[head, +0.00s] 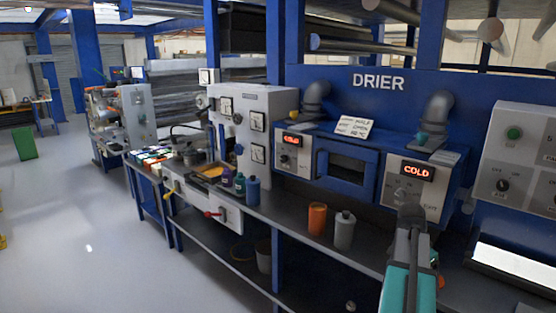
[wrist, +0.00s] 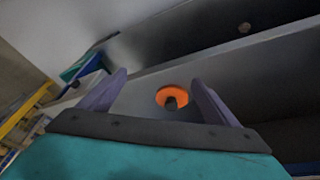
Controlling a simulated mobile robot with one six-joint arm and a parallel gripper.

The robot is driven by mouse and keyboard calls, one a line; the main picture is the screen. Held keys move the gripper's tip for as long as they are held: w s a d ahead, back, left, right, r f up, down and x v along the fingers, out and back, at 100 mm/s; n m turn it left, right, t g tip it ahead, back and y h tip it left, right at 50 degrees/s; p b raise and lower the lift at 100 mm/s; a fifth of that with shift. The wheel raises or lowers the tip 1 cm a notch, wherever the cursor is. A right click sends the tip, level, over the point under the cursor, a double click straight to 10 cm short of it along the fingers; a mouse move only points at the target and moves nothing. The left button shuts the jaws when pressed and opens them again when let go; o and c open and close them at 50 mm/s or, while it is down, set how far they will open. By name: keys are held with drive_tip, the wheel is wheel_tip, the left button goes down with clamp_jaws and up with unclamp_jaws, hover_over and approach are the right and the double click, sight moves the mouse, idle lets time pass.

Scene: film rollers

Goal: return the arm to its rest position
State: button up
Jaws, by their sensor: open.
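My arm rises from the lower right of the head view, with a teal link and a grey end. My gripper (head: 410,207) is in front of the right COLD panel, above the bench. In the wrist view my gripper (wrist: 158,78) has its two purple-grey fingers spread apart with nothing held between them. An orange cup (head: 317,219) stands on the bench to the left of my gripper. A round orange rim with a dark middle (wrist: 172,97) shows beyond and between the fingers in the wrist view.
A grey bottle (head: 344,231) stands beside the orange cup. The blue drier (head: 346,168) with its COLD displays backs the bench (head: 290,215). Several dark bottles (head: 239,185) stand farther left. A white machine panel (head: 520,160) is at the right. The floor (head: 80,220) at left is clear.

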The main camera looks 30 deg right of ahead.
drive_tip(key=w+a+f+n+t+y, duration=0.1)
drive_tip(key=w+a+f+n, duration=0.4)
drive_tip(key=a, duration=0.4)
drive_tip(key=w+a+f+n, duration=0.2)
drive_tip(key=w+a+f, duration=0.35)
drive_tip(key=a, duration=0.35)
drive_tip(key=w+a+f+n+t+y, duration=0.1)
drive_tip(key=w+a+f+n, duration=0.4)
drive_tip(key=a, duration=0.3)
drive_tip(key=a+f+n+y, duration=0.1)
drive_tip(key=a+f+n, duration=0.4)
drive_tip(key=a, duration=0.9)
drive_tip(key=a+f+n+y, duration=0.1)
drive_tip(key=a+f+n, duration=0.2)
drive_tip(key=a+f, duration=0.75)
drive_tip(key=s+a+f+g, duration=0.2)
drive_tip(key=s+f, duration=0.5)
drive_tip(key=s, duration=0.5)
drive_tip(key=s+a+f+g, duration=0.2)
drive_tip(key=s+f+g, duration=0.2)
drive_tip(key=s+f, duration=0.4)
drive_tip(key=s, duration=0.5)
drive_tip(key=shift+s, duration=0.3)
